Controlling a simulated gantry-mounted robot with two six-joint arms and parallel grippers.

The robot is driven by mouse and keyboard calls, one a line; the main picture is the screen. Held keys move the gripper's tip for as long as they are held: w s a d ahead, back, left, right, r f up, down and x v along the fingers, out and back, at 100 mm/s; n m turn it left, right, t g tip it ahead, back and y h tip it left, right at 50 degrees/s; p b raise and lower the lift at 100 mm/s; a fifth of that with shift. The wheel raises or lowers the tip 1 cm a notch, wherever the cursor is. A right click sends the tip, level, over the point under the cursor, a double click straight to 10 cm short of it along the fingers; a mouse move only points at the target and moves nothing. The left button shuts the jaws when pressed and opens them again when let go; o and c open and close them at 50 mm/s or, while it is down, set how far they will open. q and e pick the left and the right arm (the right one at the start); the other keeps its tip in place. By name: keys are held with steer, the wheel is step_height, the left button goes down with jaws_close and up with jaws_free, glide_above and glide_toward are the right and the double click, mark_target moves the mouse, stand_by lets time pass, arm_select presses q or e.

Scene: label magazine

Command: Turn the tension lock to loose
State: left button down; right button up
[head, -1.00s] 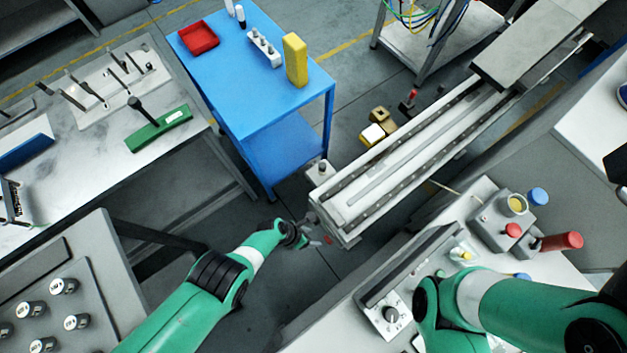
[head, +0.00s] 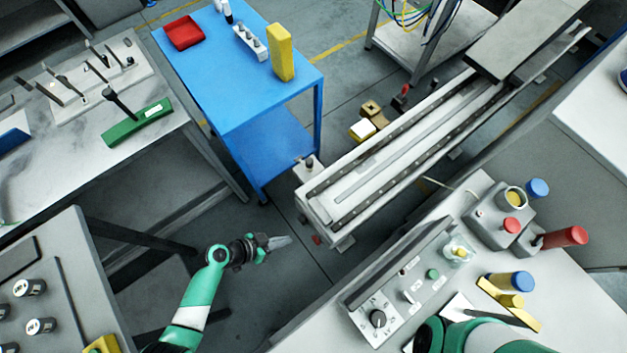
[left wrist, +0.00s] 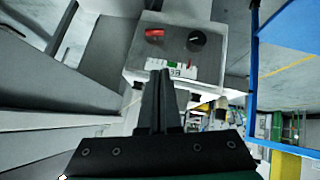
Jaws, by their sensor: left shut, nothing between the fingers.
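I cannot tell for certain which of the two is the tension lock. In the head view, a small red part (head: 317,239) shows low at the near end of the long rail unit (head: 345,205). My left gripper (head: 288,241) is shut and empty, apart from that end and left of it. It also shows in the left wrist view (left wrist: 163,75).
A blue table (head: 235,90) stands behind, left of the rail unit. A control panel (head: 400,300) with a knob and switches is on the right bench. My right arm enters at the bottom; its gripper is out of view. Open floor lies around my left gripper.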

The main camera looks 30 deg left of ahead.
arm_select(q)
steer(key=b, duration=1.1)
glide_toward(315, 237)
steer(key=w+d, duration=0.1)
steer(key=w, duration=0.2)
steer(key=shift+m, duration=0.3)
steer(key=f, duration=0.1)
steer(key=d+f+b, duration=0.1)
steer(key=f+b, duration=0.1)
steer(key=f, duration=0.1)
steer(key=shift+w+d, duration=0.15)
steer(key=shift+d, duration=0.15)
steer(key=shift+d, duration=0.1)
